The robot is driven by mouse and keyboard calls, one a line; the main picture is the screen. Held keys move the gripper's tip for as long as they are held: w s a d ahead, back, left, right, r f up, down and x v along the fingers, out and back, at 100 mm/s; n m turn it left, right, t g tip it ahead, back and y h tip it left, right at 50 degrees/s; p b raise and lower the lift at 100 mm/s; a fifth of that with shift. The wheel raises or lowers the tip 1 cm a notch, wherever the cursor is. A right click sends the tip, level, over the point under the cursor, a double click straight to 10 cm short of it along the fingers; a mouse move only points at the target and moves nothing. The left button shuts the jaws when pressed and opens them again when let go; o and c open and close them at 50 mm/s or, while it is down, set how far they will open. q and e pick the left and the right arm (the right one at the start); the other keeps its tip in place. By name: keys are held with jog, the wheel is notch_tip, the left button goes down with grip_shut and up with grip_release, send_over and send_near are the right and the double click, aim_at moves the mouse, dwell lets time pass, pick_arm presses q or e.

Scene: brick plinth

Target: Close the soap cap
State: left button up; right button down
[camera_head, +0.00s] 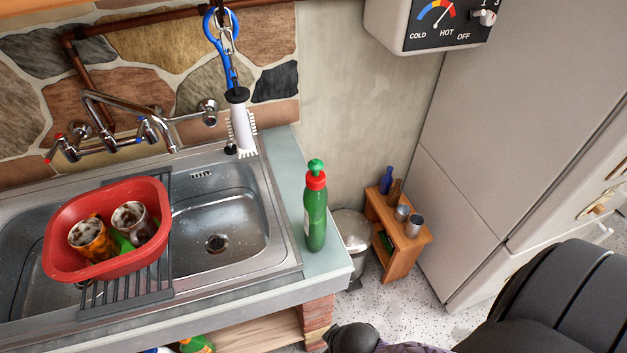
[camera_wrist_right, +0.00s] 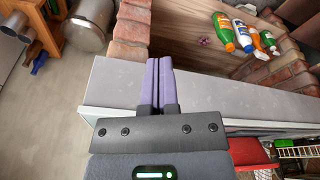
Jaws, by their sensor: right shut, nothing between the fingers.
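The soap bottle (camera_head: 315,222) is green and stands upright on the pale counter strip to the right of the sink. It has a red collar (camera_head: 316,181) and a rounded green cap (camera_head: 316,166) that stands up above the collar. No gripper touches the bottle. My right gripper (camera_wrist_right: 159,62) is shut and empty in the right wrist view, its two purple fingers side by side at the counter's front edge. The soap bottle is not in that view. My left gripper is not in view.
A red basin (camera_head: 150,261) with two mugs sits on a rack over the sink (camera_head: 235,210). A white brush (camera_head: 241,125) hangs behind. A small wooden shelf (camera_head: 410,255) and a metal bin (camera_head: 352,232) stand right of the counter. Several bottles (camera_wrist_right: 243,35) lie underneath.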

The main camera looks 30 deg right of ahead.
jog(key=w+a+r+t+p, duration=0.1)
jog(key=w+r+p, duration=0.25)
jog(key=r, duration=0.65)
jog(key=w+r+y+p, duration=0.15)
jog(key=r+p, duration=0.25)
jog(key=r, duration=0.5)
jog(key=w+a+r+t+p, duration=0.1)
jog(key=w+r+p, duration=0.3)
jog(key=r, duration=0.6)
notch_tip(320, 180, up, 14)
jog(key=m+g+h, duration=0.1)
jog(key=m+h, duration=0.2)
jog(key=m, duration=0.2)
send_over(318, 166)
jog(key=s, duration=0.3)
jog(key=shift+y, duration=0.25)
jog(key=x, duration=0.8)
jog(key=s+a+x, duration=0.1)
jog(key=x, duration=0.4)
jog(key=shift+f, duration=0.55)
notch_tip(318, 166, down, 2)
jog(key=shift+f, duration=0.1)
jog(key=shift+s, duration=0.2)
